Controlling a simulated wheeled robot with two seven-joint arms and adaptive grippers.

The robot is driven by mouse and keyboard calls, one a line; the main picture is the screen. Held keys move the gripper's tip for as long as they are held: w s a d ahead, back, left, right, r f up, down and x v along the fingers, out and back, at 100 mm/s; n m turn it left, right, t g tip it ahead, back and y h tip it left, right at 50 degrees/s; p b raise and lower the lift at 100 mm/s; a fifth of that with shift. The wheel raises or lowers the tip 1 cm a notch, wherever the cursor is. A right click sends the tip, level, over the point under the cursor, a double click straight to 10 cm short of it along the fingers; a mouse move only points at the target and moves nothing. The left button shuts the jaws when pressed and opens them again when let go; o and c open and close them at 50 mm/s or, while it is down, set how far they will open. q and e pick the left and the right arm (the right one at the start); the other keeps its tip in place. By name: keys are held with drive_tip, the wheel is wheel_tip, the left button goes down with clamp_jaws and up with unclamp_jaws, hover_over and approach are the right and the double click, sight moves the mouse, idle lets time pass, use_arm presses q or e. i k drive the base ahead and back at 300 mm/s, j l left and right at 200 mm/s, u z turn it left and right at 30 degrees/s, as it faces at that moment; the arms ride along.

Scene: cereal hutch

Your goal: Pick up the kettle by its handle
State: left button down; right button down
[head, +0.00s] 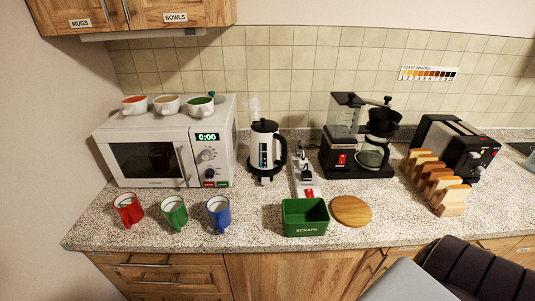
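The kettle (263,154) stands upright on its dark base on the counter, between the microwave and the coffee maker. It is white with a black lid and a dark level strip on its front. Its black handle (283,153) is on the right side, and faint steam rises above it. Nothing touches the handle. Neither gripper's fingers show in the head view. A dark ribbed part and a grey panel, perhaps mine, show at the lower right.
The microwave (170,162) carries several bowls, with red, green and blue mugs before it. A power strip (305,180) lies right of the kettle. The green scraps bin (305,230), wooden disc (351,210), coffee maker (341,145), toast rack (450,208) and toaster (440,140) occupy the right.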

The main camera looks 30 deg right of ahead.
sight(265, 148)
drive_tip(key=j+z, duration=0.75)
drive_tip(key=j, duration=0.2)
drive_tip(key=j+z, duration=0.35)
drive_tip(key=j, duration=0.15)
